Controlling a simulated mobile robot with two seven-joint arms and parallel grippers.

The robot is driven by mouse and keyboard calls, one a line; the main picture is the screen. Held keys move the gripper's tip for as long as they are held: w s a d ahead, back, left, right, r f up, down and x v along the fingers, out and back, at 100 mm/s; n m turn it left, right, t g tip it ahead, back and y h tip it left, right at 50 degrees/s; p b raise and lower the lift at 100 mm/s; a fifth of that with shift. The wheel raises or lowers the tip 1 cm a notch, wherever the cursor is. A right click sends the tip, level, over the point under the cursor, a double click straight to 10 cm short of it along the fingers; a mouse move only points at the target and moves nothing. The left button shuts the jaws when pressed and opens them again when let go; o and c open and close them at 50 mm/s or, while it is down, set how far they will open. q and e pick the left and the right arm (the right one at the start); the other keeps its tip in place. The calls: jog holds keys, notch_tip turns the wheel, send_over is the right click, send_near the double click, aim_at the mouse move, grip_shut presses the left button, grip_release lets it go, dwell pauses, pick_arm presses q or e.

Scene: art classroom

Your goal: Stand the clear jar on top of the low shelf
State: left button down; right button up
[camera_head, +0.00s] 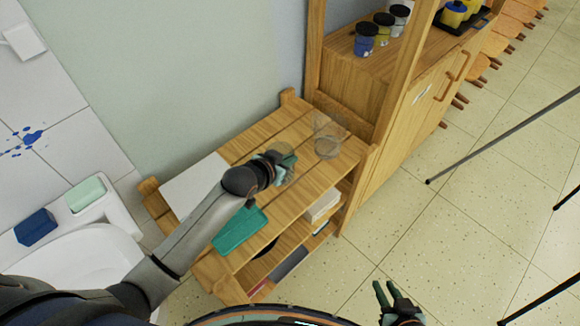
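The low shelf (252,139) is a wooden unit with a slatted top against the wall. A clear, see-through vessel (327,140) stands upright on the right part of its top. My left gripper (284,161) is over the middle of the top, just left of that vessel. A second clear, rounded shape (287,177) shows at its fingers; I cannot tell which of the two is the clear jar, or whether the fingers are closed on the shape. My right gripper (385,287) is empty with its fingers apart, low over the floor at the bottom right.
A white sheet (193,185) and a teal flat item (240,230) lie on the shelf top. A taller wooden cabinet (375,68) with several paint jars adjoins on the right. A sink (85,255) is at the left. Thin dark legs (500,139) stand on the floor at the right.

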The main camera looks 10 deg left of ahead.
pick_arm(q)
jog(key=f, duration=0.2)
jog(key=w+f+b, duration=0.1)
jog(key=f, duration=0.1)
jog(key=shift+w+d+f, duration=0.1)
jog(key=shift+w+f, duration=0.05)
jog(key=shift+f, duration=0.1)
jog(key=c, duration=1)
grip_release()
jog(key=p+v, duration=0.2)
jog(key=v, duration=1)
jog(key=s+f, duration=0.3)
jog(key=s, duration=0.2)
jog(key=s+a+f+n+y, duration=0.1)
jog(key=s+f, duration=0.3)
jog(key=s, duration=0.2)
jog(key=s+a+f+n+g, duration=0.1)
jog(key=s+f, duration=0.2)
jog(key=s, duration=0.2)
jog(key=shift+s+a+f, duration=0.15)
jog(key=shift+f, duration=0.2)
